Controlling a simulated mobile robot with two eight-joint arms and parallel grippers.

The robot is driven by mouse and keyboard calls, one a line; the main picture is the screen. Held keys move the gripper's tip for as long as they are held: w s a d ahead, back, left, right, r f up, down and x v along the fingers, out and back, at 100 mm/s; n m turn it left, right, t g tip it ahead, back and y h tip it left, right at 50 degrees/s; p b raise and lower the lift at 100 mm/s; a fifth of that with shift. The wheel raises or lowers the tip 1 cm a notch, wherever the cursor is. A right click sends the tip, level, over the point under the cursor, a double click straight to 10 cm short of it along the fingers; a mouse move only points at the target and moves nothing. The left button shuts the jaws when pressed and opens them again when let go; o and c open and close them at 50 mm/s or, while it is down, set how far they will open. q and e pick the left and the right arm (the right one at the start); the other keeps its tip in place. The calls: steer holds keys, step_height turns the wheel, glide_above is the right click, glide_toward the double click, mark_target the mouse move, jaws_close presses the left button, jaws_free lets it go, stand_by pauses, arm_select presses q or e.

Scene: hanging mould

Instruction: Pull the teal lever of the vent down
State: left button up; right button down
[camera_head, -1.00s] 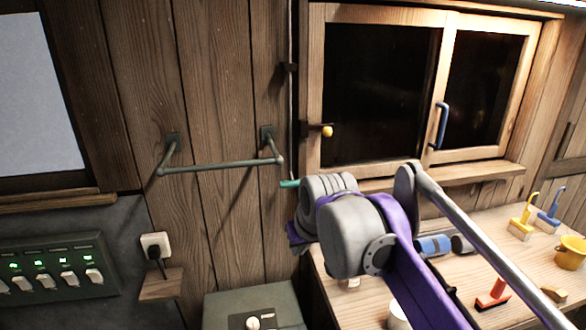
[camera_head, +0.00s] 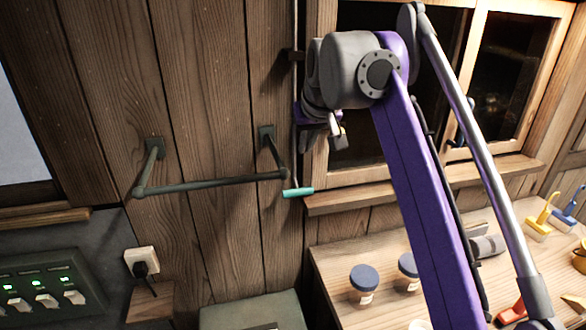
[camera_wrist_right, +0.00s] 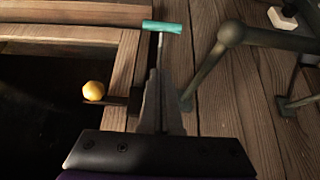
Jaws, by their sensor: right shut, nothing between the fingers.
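The teal lever (camera_head: 298,192) is a short horizontal handle at the bottom of a thin upright rod on the wooden wall, left of the window. It also shows in the right wrist view (camera_wrist_right: 162,27), beyond my fingertips. My right gripper (camera_head: 339,142) is above and slightly right of the lever in the head view. In the wrist view my right gripper (camera_wrist_right: 155,75) is shut and empty, pointing toward the handle, with a gap between them. Its fingers hide part of the rod. The vent itself is not in view. My left gripper is not in view.
A dark green rail (camera_head: 210,187) juts from the wall just left of the lever. The window sill (camera_head: 330,199) is close on its right. A yellow knob (camera_wrist_right: 96,90) is near my fingers. Jars (camera_head: 364,284) and brushes stand on the workbench (camera_head: 330,262) below.

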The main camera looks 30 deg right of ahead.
steer(key=w, duration=0.1)
steer(key=b, duration=0.1)
glide_above(297, 186)
steer(key=s, duration=0.1)
step_height(297, 186, down, 8)
steer(key=shift+a+f, duration=0.15)
steer(key=shift+f, duration=0.1)
steer(key=shift+s+f+b, duration=0.25)
steer(key=shift+f+b, duration=0.2)
steer(key=shift+f, duration=0.8)
steer(key=shift+s+a+f, duration=0.15)
steer(key=shift+s+f, duration=0.2)
steer(key=shift+f, duration=0.05)
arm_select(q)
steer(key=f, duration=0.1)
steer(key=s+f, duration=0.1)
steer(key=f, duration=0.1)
arm_select(e)
steer(key=shift+w+f, duration=0.15)
